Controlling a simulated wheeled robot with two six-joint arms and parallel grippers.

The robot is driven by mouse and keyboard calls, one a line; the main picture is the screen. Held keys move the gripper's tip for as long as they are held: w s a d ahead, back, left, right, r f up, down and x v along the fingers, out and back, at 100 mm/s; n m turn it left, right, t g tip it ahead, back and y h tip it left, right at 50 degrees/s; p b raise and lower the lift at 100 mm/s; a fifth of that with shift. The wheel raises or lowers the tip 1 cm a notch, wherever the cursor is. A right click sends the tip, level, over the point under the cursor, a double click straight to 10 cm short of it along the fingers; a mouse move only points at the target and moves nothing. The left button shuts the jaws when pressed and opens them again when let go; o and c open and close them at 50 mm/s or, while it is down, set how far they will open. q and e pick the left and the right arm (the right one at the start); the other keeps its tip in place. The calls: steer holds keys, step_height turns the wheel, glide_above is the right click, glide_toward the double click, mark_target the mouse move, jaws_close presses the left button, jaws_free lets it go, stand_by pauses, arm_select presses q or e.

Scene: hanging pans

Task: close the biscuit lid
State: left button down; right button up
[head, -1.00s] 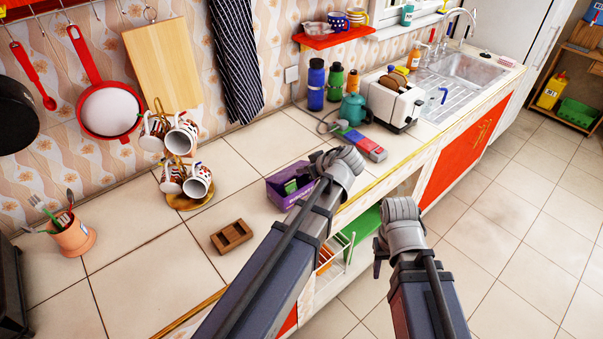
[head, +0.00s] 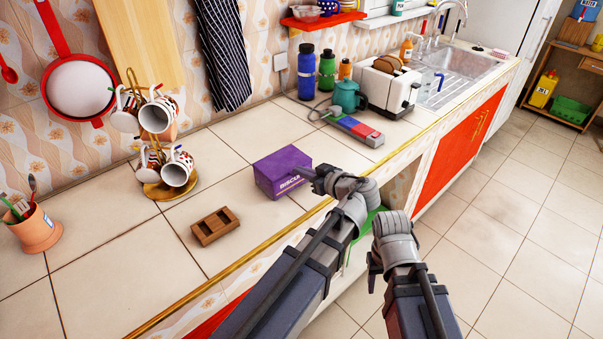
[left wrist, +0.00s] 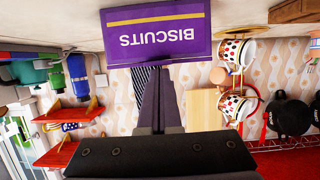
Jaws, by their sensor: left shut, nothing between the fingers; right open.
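The purple biscuit box (head: 283,172) stands on the tiled counter, and its top is covered by a purple lid (head: 282,162) that looks flat and shut. In the left wrist view, the box (left wrist: 156,32) appears upside down, with its "BISCUITS" front facing the camera. My left gripper (head: 307,175) is at the box's right side in the head view; its shut, empty fingers (left wrist: 158,85) overlap the box's upper edge in the left wrist view. I cannot tell if they touch it. My right gripper (head: 373,275) is open and empty, low beyond the counter's front edge.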

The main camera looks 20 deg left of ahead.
arm_select(q)
steer(key=shift+f, duration=0.2)
arm_select(e)
steer(key=shift+f, duration=0.2)
stand_by(0.4)
arm_select(q)
steer(key=shift+w+a, duration=0.35)
steer(key=shift+a, duration=0.25)
arm_select(e)
steer(key=shift+r, duration=0.1)
